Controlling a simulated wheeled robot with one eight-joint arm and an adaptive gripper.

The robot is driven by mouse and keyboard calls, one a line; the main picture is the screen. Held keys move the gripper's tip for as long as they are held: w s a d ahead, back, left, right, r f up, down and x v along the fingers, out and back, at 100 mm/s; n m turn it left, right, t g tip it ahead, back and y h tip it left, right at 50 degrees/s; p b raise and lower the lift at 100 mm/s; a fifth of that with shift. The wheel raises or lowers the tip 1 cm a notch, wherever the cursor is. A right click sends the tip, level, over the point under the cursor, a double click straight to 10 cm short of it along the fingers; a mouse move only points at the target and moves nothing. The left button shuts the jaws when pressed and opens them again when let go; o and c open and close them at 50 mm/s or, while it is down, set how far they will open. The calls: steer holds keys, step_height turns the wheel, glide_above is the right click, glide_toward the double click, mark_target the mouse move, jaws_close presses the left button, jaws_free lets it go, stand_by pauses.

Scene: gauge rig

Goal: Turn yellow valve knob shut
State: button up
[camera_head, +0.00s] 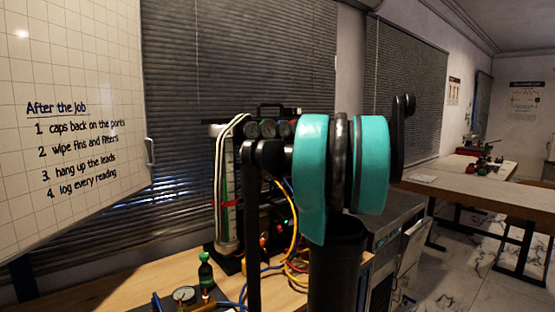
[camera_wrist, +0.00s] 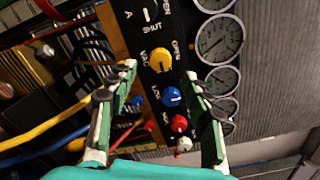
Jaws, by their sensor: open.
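The yellow valve knob (camera_wrist: 159,59) sits on the black panel (camera_wrist: 187,62) of the gauge rig, beside the lettering VAC and OPEN in the wrist view. A dark mark shows on its face, but I cannot read its setting surely. My gripper (camera_wrist: 160,74) is open and empty, its fingers spread to either side of the knob's line and pointing at the panel. The fingers appear apart from the knob; the gap in depth is unclear. In the head view, the rig (camera_head: 228,190) stands on the bench, and my teal arm hides the yellow knob and gripper.
Blue (camera_wrist: 171,96), red (camera_wrist: 179,123) and white (camera_wrist: 184,144) knobs line the panel close by. Several gauges (camera_wrist: 220,40) stand to the right. Yellow (camera_wrist: 50,132) and blue hoses run at the left.

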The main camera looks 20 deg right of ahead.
steer(key=v, duration=0.5)
steer(key=shift+s+d, duration=0.1)
steer(key=shift+s, duration=0.2)
steer(key=s+a+f+n+g, duration=0.4)
steer(key=s+a+f+n, duration=0.1)
steer(key=a+f, duration=0.6)
steer(key=s+a+f+n+g, duration=0.45)
steer(key=a+f, duration=0.35)
steer(key=f, duration=0.4)
steer(key=s+a+f+n+g+h, duration=0.1)
steer(key=s+f+n, duration=0.1)
steer(key=s+f, duration=0.1)
steer(key=s+a+f+n+g+h, duration=0.1)
steer(key=s+f+n, duration=0.1)
steer(key=s+f, duration=0.2)
steer(key=s+a+f+n+g, duration=0.1)
steer(key=s+f+n, duration=0.1)
steer(key=s+f, duration=0.2)
steer(key=shift+s+f+h, duration=0.2)
steer(key=shift+f+h, duration=0.2)
steer(key=shift+f, duration=0.6)
steer(key=s+d+f+n+g+h, duration=0.1)
steer(key=s+d+f+n+h, duration=0.1)
steer(key=s+f, duration=0.5)
steer(key=shift+s+d+n+h, duration=0.4)
steer(key=shift+s+n+h, duration=0.35)
steer(key=shift+n, duration=0.3)
steer(key=shift+r, duration=0.1)
steer(key=shift+c, duration=0.6)
